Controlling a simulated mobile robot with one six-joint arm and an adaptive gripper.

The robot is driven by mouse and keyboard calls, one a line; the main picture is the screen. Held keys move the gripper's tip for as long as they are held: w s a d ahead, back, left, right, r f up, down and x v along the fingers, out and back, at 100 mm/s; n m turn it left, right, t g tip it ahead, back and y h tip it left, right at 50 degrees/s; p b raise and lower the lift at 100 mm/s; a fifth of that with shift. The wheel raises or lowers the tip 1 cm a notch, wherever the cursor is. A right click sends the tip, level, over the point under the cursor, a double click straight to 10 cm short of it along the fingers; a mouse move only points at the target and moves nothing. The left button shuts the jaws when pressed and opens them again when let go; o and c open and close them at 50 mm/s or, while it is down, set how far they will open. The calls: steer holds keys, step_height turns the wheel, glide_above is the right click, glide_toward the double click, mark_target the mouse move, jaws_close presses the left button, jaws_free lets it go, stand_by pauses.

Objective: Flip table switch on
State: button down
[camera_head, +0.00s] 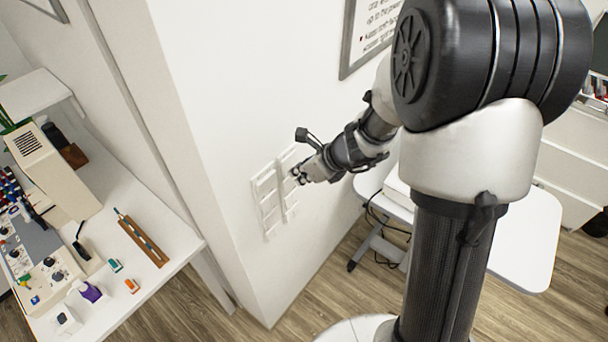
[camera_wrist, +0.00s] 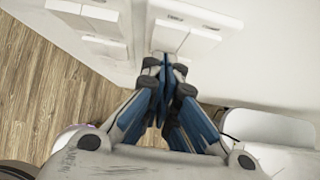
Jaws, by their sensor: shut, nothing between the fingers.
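Two tall white switch panels are mounted side by side on the white wall. The left panel (camera_head: 265,203) is clear of my arm; the right panel (camera_head: 288,201) is partly hidden behind my gripper (camera_head: 298,176). In the wrist view, one panel with wide rocker plates (camera_wrist: 171,38) lies just beyond my gripper's fingertips (camera_wrist: 163,62), and the other panel (camera_wrist: 98,22) is at upper left. My gripper is shut and empty, close to the nearer panel; I cannot tell whether it touches. The small labels are unreadable, so I cannot tell which switch is the table's.
A white workbench (camera_head: 180,243) with instruments and small coloured items stands at left. A white table (camera_head: 530,235) stands at right behind my arm. A framed sign (camera_head: 372,35) hangs above the switches. Wooden floor (camera_head: 315,285) shows below the wall.

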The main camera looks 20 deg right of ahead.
steer(key=shift+w+a+f+b, duration=0.2)
steer(key=shift+w+f+b, duration=0.05)
steer(key=shift+b, duration=0.1)
steer(key=shift+r, duration=0.25)
